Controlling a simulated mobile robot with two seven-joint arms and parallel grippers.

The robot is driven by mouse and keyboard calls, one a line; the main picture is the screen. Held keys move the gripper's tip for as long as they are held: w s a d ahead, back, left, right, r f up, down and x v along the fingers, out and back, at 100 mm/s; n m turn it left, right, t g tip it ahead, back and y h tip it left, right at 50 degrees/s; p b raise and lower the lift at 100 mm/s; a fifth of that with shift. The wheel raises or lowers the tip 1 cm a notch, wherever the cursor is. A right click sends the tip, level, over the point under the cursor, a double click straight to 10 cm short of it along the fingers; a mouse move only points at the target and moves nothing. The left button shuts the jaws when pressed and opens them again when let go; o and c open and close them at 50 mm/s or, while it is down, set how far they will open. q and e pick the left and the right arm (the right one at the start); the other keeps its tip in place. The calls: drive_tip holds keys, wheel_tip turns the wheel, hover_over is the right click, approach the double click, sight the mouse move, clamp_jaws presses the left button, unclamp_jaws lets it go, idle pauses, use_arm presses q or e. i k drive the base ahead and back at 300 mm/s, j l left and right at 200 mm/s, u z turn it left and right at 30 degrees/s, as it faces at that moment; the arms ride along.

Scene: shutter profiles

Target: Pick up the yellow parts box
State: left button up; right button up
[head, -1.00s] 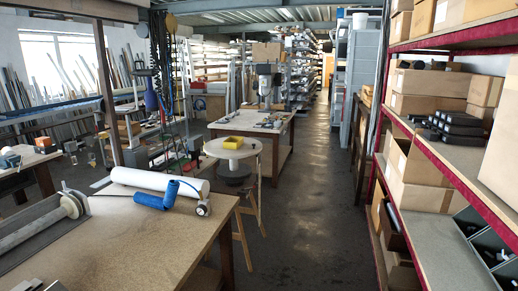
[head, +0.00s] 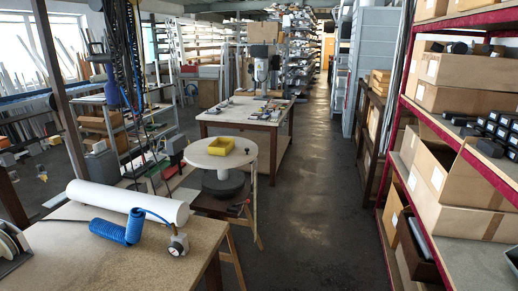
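The yellow parts box (head: 221,146) is a small open-topped tray. It sits on the round pale top of a small stand (head: 204,158), a little left of the middle of the head view. Neither of my grippers shows in this view, and nothing touches the box.
A workbench (head: 120,262) in the left foreground holds a white roll (head: 128,200), a coiled blue hose (head: 120,229) and a gauge (head: 178,244). Shelves with cardboard boxes (head: 455,183) line the right. The aisle floor (head: 318,205) between is clear. Another table (head: 244,112) stands behind.

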sight(222, 146)
drive_tip(key=i+u, duration=0.1)
drive_tip(key=i, duration=0.65)
drive_tip(key=i+l+u, duration=0.1)
drive_tip(key=i, duration=0.7)
drive_tip(key=i+l+u, duration=0.1)
drive_tip(key=i+l, duration=0.15)
drive_tip(key=i, duration=0.5)
drive_tip(key=i+l+u, duration=0.1)
drive_tip(key=i+u, duration=0.4)
drive_tip(key=i, duration=0.15)
drive_tip(key=i+l+u, duration=0.35)
drive_tip(key=i+u, duration=0.15)
drive_tip(key=i+l+u, duration=0.5)
drive_tip(key=i+l, duration=0.1)
drive_tip(key=i, duration=0.05)
